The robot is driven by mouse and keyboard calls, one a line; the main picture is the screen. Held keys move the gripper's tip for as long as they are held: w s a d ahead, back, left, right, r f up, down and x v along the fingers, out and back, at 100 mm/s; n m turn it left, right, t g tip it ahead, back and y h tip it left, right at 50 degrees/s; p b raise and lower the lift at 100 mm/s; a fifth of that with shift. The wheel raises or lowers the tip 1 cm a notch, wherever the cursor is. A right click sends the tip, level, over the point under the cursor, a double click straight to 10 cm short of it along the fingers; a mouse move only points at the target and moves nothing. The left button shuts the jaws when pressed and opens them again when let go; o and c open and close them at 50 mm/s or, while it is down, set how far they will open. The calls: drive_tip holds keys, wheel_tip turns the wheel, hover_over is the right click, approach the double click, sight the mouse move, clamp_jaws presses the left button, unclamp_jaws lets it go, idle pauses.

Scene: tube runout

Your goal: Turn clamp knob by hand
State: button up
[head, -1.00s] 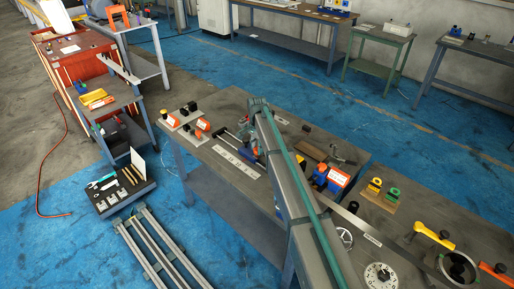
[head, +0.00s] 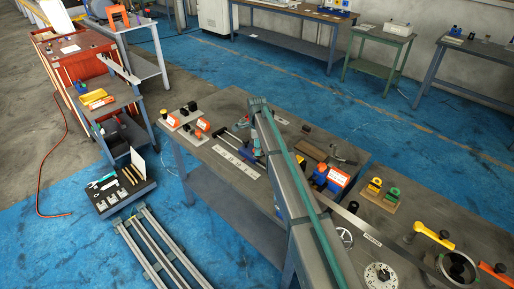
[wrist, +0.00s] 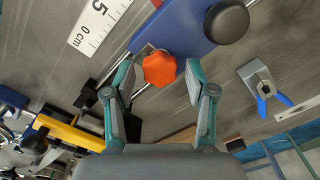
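The orange clamp knob (wrist: 160,68) is a lobed knob on a blue body (wrist: 188,32) with a round black knob (wrist: 227,22) beside it. My gripper (wrist: 159,70) is open, with one finger on each side of the orange knob and a visible gap on both sides. In the head view my arm hides most of the clamp; a bit of blue (head: 258,154) shows beside the arm. The orange knob cannot be made out there.
A white ruler (head: 237,161) lies on the table left of the clamp; it also shows in the wrist view (wrist: 98,24). A grey block with blue-handled pliers (wrist: 264,84) is at right. Orange-fronted blocks (head: 337,178) stand right of my arm.

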drive_tip(key=shift+r+p, duration=0.4)
drive_tip(key=shift+r, duration=0.6)
drive_tip(key=shift+n, duration=0.3)
